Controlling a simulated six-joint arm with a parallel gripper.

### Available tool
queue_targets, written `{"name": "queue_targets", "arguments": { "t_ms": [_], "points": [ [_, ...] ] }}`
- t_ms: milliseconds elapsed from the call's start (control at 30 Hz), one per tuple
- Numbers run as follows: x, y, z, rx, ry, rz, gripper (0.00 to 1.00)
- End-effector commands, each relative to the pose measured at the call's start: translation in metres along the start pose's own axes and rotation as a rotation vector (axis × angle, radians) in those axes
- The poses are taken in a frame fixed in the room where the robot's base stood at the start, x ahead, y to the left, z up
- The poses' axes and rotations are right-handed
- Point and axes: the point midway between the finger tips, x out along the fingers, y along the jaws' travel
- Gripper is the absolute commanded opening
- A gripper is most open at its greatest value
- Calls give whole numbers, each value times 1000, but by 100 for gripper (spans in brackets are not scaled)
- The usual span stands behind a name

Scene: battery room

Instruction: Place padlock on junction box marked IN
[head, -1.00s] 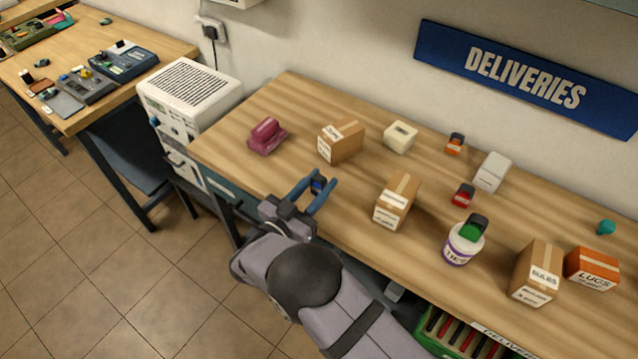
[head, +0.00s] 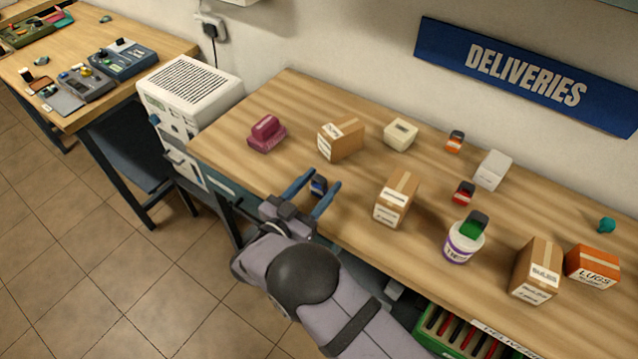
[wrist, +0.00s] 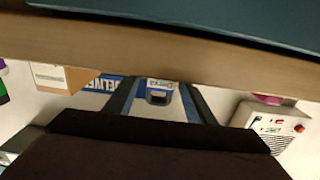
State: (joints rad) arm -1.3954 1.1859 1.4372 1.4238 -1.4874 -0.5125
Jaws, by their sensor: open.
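A small blue padlock (head: 318,187) is near the front edge of the delivery table, left of the middle. My gripper (head: 326,178) is open, with its two blue fingers on either side of the padlock. In the wrist view the padlock (wrist: 159,93) shows between the spread fingers (wrist: 162,90); I cannot tell whether either finger touches it. An orange padlock (head: 455,142), a red padlock (head: 463,193) and a green padlock (head: 473,226) on a white tub are farther right. A cream box (head: 401,134) and a pale grey box (head: 493,170) stand at the back. I read no IN mark.
Cardboard boxes stand behind (head: 341,140) and right (head: 397,199) of my gripper. A maroon object (head: 267,133) is at the left. The white tub (head: 463,245), another carton (head: 537,271) and an orange box (head: 592,266) are farther right. A green crate (head: 432,329) sits below the front edge.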

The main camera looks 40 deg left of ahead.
Motion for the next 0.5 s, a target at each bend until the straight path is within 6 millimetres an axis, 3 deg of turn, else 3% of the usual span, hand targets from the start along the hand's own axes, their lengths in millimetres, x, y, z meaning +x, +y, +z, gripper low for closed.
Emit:
{"name": "queue_targets", "arguments": {
  "t_ms": [133,500],
  "points": [
    [-2,0,-1,0,0,-1,50],
    [-52,-6,2,3,0,-3,50]
  ]
}}
